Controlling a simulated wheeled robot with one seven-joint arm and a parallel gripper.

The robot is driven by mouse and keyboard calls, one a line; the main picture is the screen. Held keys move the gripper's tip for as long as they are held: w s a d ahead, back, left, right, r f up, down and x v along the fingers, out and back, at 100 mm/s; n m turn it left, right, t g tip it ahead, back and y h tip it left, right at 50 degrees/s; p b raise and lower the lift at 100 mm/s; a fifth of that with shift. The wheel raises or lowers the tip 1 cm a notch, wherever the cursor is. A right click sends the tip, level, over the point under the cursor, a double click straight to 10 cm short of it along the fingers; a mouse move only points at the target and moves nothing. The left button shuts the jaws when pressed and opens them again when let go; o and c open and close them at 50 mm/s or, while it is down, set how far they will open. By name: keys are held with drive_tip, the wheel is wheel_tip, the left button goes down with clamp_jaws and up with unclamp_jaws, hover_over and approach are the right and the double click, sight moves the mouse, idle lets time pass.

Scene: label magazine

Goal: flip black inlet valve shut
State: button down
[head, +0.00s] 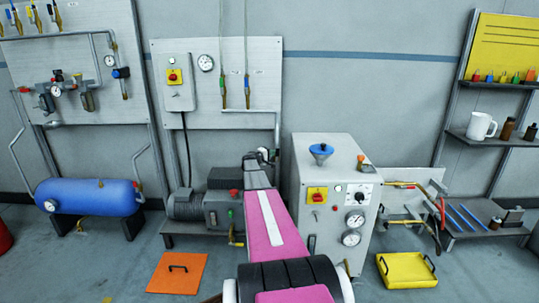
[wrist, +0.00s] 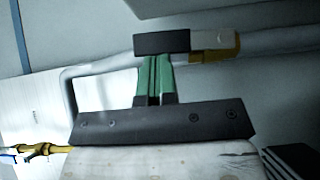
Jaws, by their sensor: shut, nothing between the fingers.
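The black valve handle (wrist: 160,43) is at the top middle of the wrist view. Its black grip lies level in the picture, roughly along the pale pipe. A grey lever part joins it to a brass valve body (wrist: 230,48) on the pipe at its right. My gripper (wrist: 156,62) has green fingers, shut together and empty. Their tips reach the lower edge of the black grip in the picture; I cannot tell whether they touch it. In the head view my pink arm reaches forward in the middle, and I cannot make out the gripper or this handle there.
The pale pipe (wrist: 105,68) bends down at the left of the wrist view. Another brass fitting (wrist: 35,150) is at lower left. In the head view a pump (head: 190,205) stands left of my arm, and a grey cabinet (head: 335,215) stands close on its right.

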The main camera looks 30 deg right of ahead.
sight(278, 151)
drive_tip(key=shift+s+d+r, duration=0.1)
idle(0.4)
drive_tip(key=d+m+y, duration=0.1)
drive_tip(key=s+d+m+y, duration=0.1)
drive_tip(key=y, duration=0.1)
drive_tip(key=s+d+r+m+y, duration=0.1)
drive_tip(key=shift+m, duration=0.3)
drive_tip(key=s+d+f+m+y, duration=0.1)
drive_tip(key=s+d+f+y, duration=0.1)
drive_tip(key=d, duration=0.3)
drive_tip(key=shift+s+f+m+y, duration=0.3)
drive_tip(key=shift+s+f, duration=0.2)
drive_tip(key=shift+f, duration=0.4)
drive_tip(key=shift+s+d+f, duration=0.15)
drive_tip(key=shift+d+f, duration=0.05)
drive_tip(key=shift+d, duration=0.1)
idle(0.5)
